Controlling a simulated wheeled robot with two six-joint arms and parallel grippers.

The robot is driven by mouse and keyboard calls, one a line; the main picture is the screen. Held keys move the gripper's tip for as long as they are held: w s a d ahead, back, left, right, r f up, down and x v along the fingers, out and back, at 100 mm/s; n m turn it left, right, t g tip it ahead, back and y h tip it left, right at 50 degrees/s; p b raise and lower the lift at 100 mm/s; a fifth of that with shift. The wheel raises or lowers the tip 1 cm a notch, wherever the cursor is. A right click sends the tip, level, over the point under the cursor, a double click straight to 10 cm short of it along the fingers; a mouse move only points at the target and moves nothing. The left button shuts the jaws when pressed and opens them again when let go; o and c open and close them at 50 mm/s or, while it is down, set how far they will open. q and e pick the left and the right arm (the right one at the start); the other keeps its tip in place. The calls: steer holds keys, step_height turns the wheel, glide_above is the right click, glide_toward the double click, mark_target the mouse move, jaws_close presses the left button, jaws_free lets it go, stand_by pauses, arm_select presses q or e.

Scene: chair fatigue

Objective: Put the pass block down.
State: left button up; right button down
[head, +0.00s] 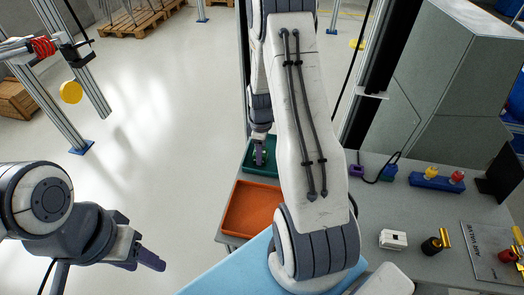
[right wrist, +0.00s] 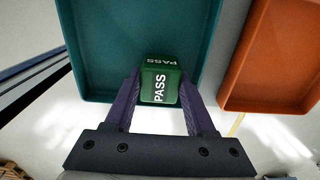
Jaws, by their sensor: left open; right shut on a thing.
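The pass block (right wrist: 160,86) is a green cube with white "PASS" lettering. In the right wrist view it sits between the fingertips of my right gripper (right wrist: 158,98), which is shut on it. The block and gripper are over the green tray (right wrist: 95,45), near its front wall; I cannot tell whether the block touches the tray floor. In the head view my right gripper (head: 260,157) reaches down at the green tray (head: 272,168), and the block is hard to make out there. My left gripper (head: 150,262) is open and empty at the lower left, away from the table.
An orange tray (head: 252,208) lies beside the green one; it also shows in the right wrist view (right wrist: 275,60). The grey table (head: 378,215) holds a blue holder with knobs (head: 437,180), a white box (head: 393,239) and a black-and-yellow part (head: 434,243). My right arm hides its middle.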

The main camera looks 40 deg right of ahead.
steer(key=shift+f, duration=0.15)
steer(key=shift+c, duration=1.2)
jaws_free()
step_height(320, 180, up, 12)
steer(key=s+a+r, duration=0.2)
steer(key=a+r, duration=0.1)
steer(key=a, duration=0.6)
steer(key=s+a+r, duration=0.1)
steer(key=a+r, duration=0.2)
steer(key=a, duration=0.6)
steer(key=s+a+r, duration=0.1)
steer(key=s+a, duration=0.5)
steer(key=s, duration=0.3)
steer(key=s+a+r+y, duration=0.1)
steer(key=s+a, duration=0.5)
steer(key=s, duration=0.2)
steer(key=shift+s+m+b, duration=0.35)
steer(key=shift+m+b, duration=0.05)
steer(key=shift+b, duration=0.05)
